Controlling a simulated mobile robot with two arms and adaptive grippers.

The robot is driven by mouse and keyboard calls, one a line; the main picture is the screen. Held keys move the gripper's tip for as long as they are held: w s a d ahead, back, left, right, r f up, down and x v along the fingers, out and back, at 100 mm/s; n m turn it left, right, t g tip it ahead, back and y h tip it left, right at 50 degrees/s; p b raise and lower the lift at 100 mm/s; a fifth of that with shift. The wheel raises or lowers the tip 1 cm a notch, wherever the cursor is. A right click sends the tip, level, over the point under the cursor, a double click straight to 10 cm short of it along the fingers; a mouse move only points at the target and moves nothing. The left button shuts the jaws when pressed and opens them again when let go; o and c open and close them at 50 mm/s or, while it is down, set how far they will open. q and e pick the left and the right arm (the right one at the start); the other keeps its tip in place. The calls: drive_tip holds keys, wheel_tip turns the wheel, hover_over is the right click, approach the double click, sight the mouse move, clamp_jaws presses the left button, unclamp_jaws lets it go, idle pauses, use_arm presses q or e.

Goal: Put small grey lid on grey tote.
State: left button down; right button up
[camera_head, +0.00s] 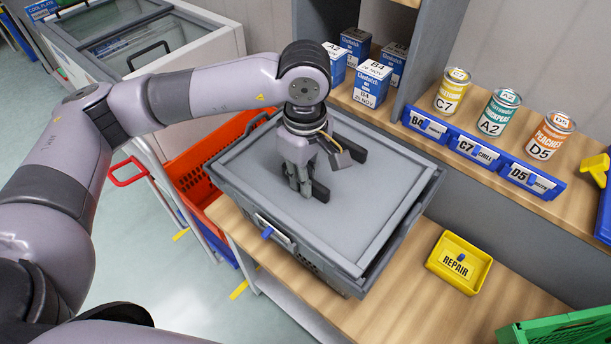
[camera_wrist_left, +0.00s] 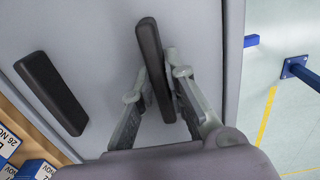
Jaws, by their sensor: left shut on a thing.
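The small grey lid (camera_head: 375,205) is a flat grey panel with two black bar handles. It lies over the grey tote (camera_head: 345,282) on the wooden bench. The tote's dark rim shows past the lid along the right side, so the lid looks slightly offset; whether it is seated or just above the rim I cannot tell. My left gripper (camera_head: 313,190) is shut on the nearer black handle (camera_wrist_left: 153,65), with a finger on each side in the left wrist view. The other handle (camera_wrist_left: 50,92) is free. My right gripper is not in view.
An orange crate (camera_head: 192,165) stands beside the tote on the left. A yellow REPAIR bin (camera_head: 460,262) sits on the bench to its right. Blue boxes (camera_head: 371,84) and cans (camera_head: 498,112) stand on the shelf behind. A green crate (camera_head: 565,330) is at the lower right.

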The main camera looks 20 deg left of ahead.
use_arm(q)
drive_tip(key=shift+s+f, duration=0.1)
drive_tip(key=shift+f, duration=0.1)
drive_tip(key=c, duration=1.5)
unclamp_jaws()
drive_tip(key=shift+c, duration=0.2)
drive_tip(key=shift+r, duration=0.1)
